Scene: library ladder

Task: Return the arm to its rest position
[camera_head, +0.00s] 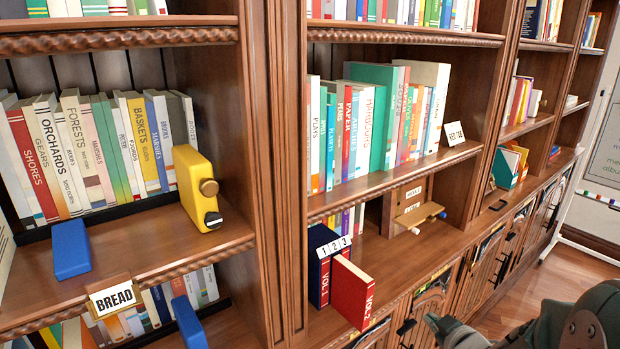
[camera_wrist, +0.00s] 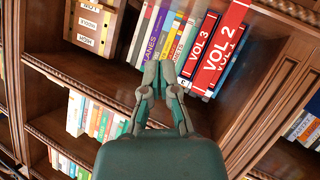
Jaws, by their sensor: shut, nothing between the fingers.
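My arm shows at the lower right of the head view, with my gripper (camera_head: 447,328) low in front of the cabinet doors, partly cut off by the bottom edge. In the wrist view my gripper (camera_wrist: 159,70) has its fingertips together, with nothing visible between them. In that view the tips overlap the foot of a row of books, left of the red volumes (camera_wrist: 217,48) marked VOL 2 and VOL 3. I cannot tell how far the tips are from the books.
A red VOL 2 book (camera_head: 350,292) juts out beside a dark blue VOL 1 book (camera_head: 321,265) near the shelf edge. A yellow block-like object (camera_head: 195,188) and a blue block (camera_head: 71,257) stand on the left shelf. Open floor (camera_head: 512,290) lies at the right.

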